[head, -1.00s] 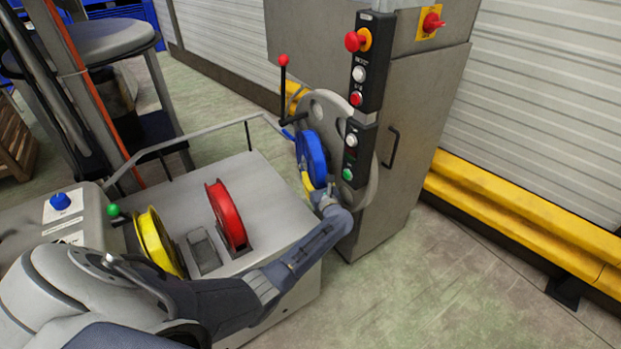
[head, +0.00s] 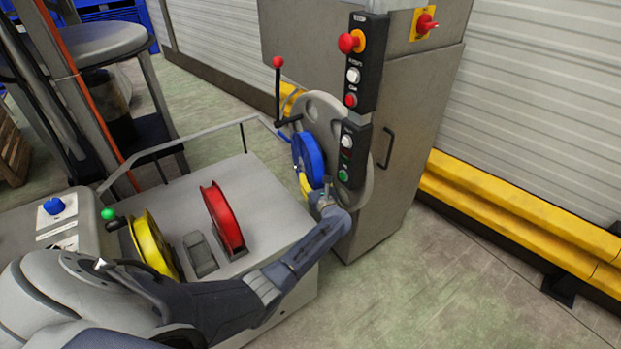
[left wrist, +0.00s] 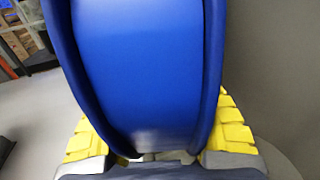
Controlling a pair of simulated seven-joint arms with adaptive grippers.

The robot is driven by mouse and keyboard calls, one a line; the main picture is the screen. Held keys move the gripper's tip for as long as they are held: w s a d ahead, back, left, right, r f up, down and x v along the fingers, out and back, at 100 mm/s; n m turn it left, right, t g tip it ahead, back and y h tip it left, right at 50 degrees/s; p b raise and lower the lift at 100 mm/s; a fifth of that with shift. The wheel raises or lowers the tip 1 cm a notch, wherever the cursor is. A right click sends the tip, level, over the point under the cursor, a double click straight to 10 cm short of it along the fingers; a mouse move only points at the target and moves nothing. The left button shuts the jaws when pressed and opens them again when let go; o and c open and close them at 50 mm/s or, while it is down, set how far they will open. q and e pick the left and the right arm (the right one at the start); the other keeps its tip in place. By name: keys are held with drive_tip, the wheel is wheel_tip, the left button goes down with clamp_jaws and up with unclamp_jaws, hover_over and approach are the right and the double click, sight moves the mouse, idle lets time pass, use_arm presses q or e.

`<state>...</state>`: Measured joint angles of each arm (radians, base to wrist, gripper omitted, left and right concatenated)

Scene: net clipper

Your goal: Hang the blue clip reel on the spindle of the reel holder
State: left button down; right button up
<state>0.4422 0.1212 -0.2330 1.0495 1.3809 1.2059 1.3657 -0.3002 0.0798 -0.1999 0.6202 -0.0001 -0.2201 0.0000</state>
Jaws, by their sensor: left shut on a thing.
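The blue clip reel (head: 308,160) stands on edge in front of the round grey disc of the reel holder (head: 325,112) on the machine cabinet. My left gripper (head: 306,184) is shut on its lower rim. In the left wrist view the blue reel (left wrist: 145,70) fills the middle, with the yellow finger pads (left wrist: 232,122) on both sides of it. The spindle is hidden behind the reel, so I cannot tell whether the reel is on it. My right gripper is not in view.
A red reel (head: 222,215) and a yellow reel (head: 150,243) stand on the grey bench top (head: 262,190). A black lever with a red knob (head: 278,62) rises left of the disc. A control box (head: 355,150) sits close to the right. Yellow barriers (head: 520,222) line the wall.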

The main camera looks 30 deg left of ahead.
use_arm(q)
drive_tip(key=c, duration=0.8)
unclamp_jaws()
drive_tip(key=shift+d, duration=0.1)
drive_tip(key=shift+c, duration=0.2)
